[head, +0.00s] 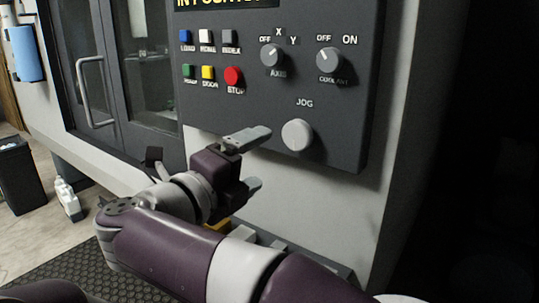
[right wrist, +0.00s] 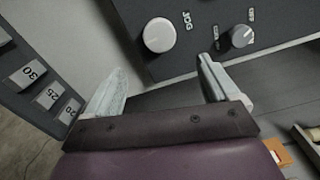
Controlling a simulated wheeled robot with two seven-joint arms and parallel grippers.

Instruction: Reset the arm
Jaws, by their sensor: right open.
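My right gripper (head: 256,162) is open and empty, in front of the machine just below its control panel (head: 340,110). Its two pale fingers stand apart in the right wrist view (right wrist: 160,88), with nothing between them. My purple and white right arm reaches in from the bottom right of the head view. The round JOG knob (head: 297,134) is close to the upper fingertip in the head view; I cannot tell whether they touch. The knob also shows beyond the fingers in the right wrist view (right wrist: 159,35). My left gripper is not in view.
The panel carries colored buttons, including a red STOP button (head: 233,77), and two rotary switches. A glass door with a metal handle (head: 92,92) is left of it. A dark bin (head: 20,176) and white bottles (head: 67,199) stand on the floor at left.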

